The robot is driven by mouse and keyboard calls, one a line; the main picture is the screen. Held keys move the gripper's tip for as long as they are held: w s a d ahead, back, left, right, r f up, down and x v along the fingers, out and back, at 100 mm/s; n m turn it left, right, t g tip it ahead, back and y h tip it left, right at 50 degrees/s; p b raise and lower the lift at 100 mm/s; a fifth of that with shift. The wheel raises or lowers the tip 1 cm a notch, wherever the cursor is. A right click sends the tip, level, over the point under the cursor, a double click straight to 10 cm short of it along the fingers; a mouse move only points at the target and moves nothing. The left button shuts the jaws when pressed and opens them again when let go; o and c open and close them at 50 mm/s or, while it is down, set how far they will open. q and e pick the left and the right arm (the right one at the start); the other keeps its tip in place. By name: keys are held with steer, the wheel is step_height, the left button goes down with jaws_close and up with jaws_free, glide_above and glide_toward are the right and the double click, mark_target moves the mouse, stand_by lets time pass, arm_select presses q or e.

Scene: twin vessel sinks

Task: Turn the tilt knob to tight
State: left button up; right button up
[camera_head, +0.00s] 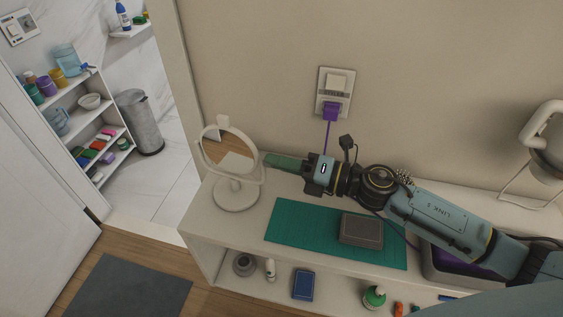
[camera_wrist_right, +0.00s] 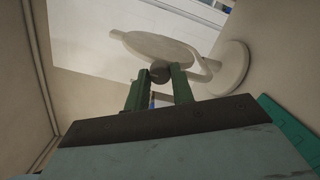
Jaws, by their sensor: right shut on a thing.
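A white round tabletop mirror (camera_head: 233,192) stands upright on its round base at the left end of the counter. Its disc (camera_wrist_right: 150,45) and base also show in the right wrist view. The tilt knob (camera_wrist_right: 160,71) is a small dark round piece at the mirror's near side. My right gripper (camera_head: 267,158) reaches in from the right, its green fingers at the mirror's side. In the wrist view the fingertips (camera_wrist_right: 160,75) are shut on the knob. In the head view the fingers hide the knob. I cannot read any marking on it. My left gripper is not in view.
A green mat (camera_head: 290,232) with a grey box (camera_head: 361,229) lies on the counter below my right arm. A purple plug (camera_head: 331,110) sits in the wall outlet (camera_head: 336,83), its cord passing behind the arm. A white lamp (camera_head: 540,130) stands at right.

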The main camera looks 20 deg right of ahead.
steer(key=o, duration=1)
steer(key=b+v, duration=0.3)
steer(key=v, duration=1)
steer(key=shift+d, duration=0.2)
steer(key=shift+s, duration=0.1)
